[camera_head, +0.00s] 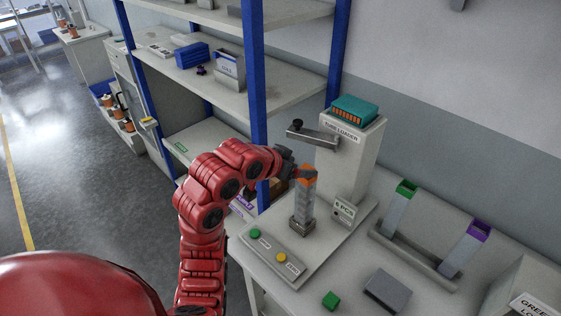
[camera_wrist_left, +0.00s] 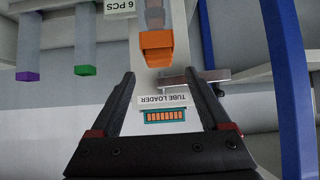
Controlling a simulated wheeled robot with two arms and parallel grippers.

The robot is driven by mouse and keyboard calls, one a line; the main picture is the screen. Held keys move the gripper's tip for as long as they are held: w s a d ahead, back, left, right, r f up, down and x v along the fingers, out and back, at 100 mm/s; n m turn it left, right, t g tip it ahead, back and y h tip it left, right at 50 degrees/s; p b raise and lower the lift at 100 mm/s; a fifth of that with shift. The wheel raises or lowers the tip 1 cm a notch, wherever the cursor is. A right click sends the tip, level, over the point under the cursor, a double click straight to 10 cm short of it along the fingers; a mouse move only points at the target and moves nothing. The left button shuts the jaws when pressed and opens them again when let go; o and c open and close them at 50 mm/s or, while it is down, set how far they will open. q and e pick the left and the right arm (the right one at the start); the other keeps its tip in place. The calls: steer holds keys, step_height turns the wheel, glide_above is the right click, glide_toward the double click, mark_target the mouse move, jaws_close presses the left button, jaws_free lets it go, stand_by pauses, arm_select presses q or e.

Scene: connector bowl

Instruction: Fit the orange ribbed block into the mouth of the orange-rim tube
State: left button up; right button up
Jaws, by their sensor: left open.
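The orange-rim tube (camera_head: 304,203) stands upright in a dark base on the bench, beside the tube loader. Its orange rim (camera_head: 309,173) is at the top; the rim also shows in the left wrist view (camera_wrist_left: 157,47). My left gripper (camera_head: 298,172) is at the height of the rim, close to its left side. In the left wrist view its fingers (camera_wrist_left: 165,103) are wide apart with nothing between them, and the rim lies beyond them. I cannot make out a separate orange ribbed block, nor whether one is in the tube. My right gripper is not in view.
The tube loader (camera_head: 345,160) has a lever (camera_head: 312,134) and a teal box with orange ribs (camera_head: 354,110) on top. Green-rim (camera_head: 398,205) and purple-rim (camera_head: 466,248) tubes lean at right. A blue shelf post (camera_head: 255,80) stands behind my arm.

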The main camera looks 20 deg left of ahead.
arm_select(q)
steer(key=b+v, duration=0.2)
steer(key=v, duration=0.7)
steer(key=shift+f, duration=0.15)
stand_by(0.5)
